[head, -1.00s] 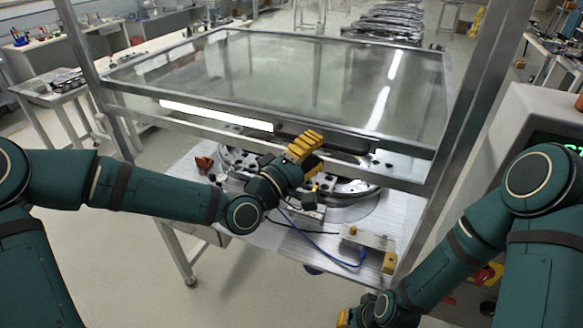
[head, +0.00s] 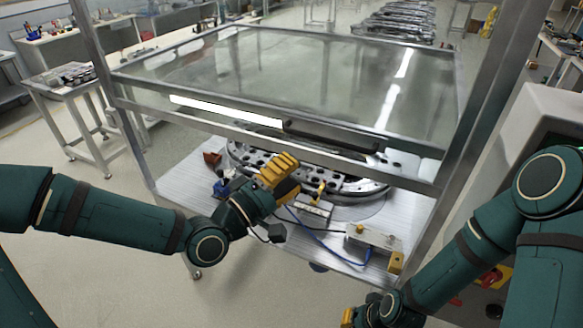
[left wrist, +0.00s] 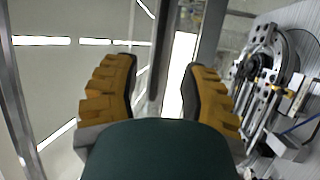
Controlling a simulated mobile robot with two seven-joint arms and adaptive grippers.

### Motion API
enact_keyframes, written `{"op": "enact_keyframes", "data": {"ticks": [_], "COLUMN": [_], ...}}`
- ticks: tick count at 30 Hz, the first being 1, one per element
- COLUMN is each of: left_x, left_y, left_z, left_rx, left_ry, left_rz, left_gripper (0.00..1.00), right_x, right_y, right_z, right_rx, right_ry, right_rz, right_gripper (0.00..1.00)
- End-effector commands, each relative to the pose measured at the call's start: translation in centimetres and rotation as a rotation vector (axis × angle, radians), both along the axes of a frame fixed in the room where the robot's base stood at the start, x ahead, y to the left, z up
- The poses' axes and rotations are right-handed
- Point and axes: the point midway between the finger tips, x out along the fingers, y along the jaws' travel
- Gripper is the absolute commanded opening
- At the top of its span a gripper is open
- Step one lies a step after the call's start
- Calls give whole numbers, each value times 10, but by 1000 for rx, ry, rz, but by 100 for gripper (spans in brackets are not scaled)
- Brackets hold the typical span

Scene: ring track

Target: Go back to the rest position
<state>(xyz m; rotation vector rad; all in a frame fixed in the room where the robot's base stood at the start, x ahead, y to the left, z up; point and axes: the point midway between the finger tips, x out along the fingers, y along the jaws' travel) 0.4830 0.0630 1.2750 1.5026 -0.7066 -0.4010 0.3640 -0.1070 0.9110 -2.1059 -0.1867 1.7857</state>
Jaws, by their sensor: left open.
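My left gripper (head: 280,176) is in front of the framed workstation in the head view, near the opening below its glass cover. In the left wrist view its two yellow-padded fingers (left wrist: 160,88) stand apart with nothing between them. My right gripper (head: 350,318) shows only as a bit of yellow at the bottom edge; its fingers are mostly cut off. The ring track (head: 374,188), a metal ring with dark holes, lies on the worktable (head: 180,185) behind my left gripper, which partly hides it. The ring also shows at the right of the left wrist view (left wrist: 262,62).
The metal frame's right post (head: 470,110) and lower glass-edge bar (head: 250,135) stand close to my arms. A small metal box (head: 374,238) with a blue cable sits at the table's front. A grey cabinet (head: 535,110) is at the right. The floor at the lower left is clear.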

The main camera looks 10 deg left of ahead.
Motion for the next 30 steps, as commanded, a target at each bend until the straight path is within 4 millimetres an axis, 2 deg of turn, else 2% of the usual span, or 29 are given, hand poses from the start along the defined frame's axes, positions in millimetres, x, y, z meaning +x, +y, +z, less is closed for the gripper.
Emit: {"op": "enact_keyframes", "data": {"ticks": [5, 8, 11, 14, 15, 17, 21, 24, 27, 30], "left_x": [1, 4, 8, 7, 3, -4, -32, -59, -86, -106], "left_y": [0, -2, -7, -12, -14, -16, -14, -5, 9, 23], "left_z": [-3, -26, -75, -143, -171, -213, -306, -367, -415, -446], "left_rx": [5, 46, 141, 287, 351, 451, 689, 861, 1015, 1127], "left_ry": [5, 38, 111, 208, 249, 307, 435, 518, 586, 633], "left_rz": [2, 8, 17, 6, -5, -31, -122, -211, -301, -375], "left_gripper": [43, 43, 43, 43, 43, 43, 43, 43, 43, 43], "right_x": [0, 0, -1, -1, -1, -2, -3, -3, -4, -4], "right_y": [0, 0, 1, 2, 2, 2, 3, 4, 4, 4], "right_z": [-1, -7, -18, -32, -38, -46, -65, -79, -91, -99], "right_rx": [0, 0, -1, -3, -3, -4, -6, -8, -9, -10], "right_ry": [0, 1, 3, 5, 6, 6, 10, 13, 15, 17], "right_rz": [0, 0, 2, 3, 4, 5, 6, 6, 8, 8], "right_gripper": [0, 0, 0, 0, 0, 0, 0, 0, 0, 0]}}
